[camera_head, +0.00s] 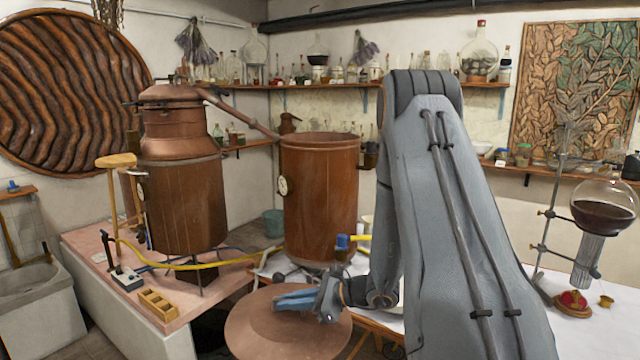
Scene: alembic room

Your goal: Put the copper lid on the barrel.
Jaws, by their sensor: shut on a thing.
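The copper lid (262,335) is a broad, reddish-brown disc at the bottom centre, seen from above. My gripper (282,300) has blue fingers and is shut on the lid near the middle of its top. Just what the fingers grip is too small to tell. The barrel (320,200) is a tall copper cylinder with a small round dial on its left side. It stands upright behind the lid, and its top is open. The lid is apart from the barrel's rim and lower in the picture. My arm covers the area right of the barrel.
A copper still (183,200) stands left of the barrel, joined to a slanting pipe (240,115) that ends near the barrel's top. A yellow hose (190,265) runs between them. A round flask (603,208) on a stand is at the right. Shelves with bottles line the walls.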

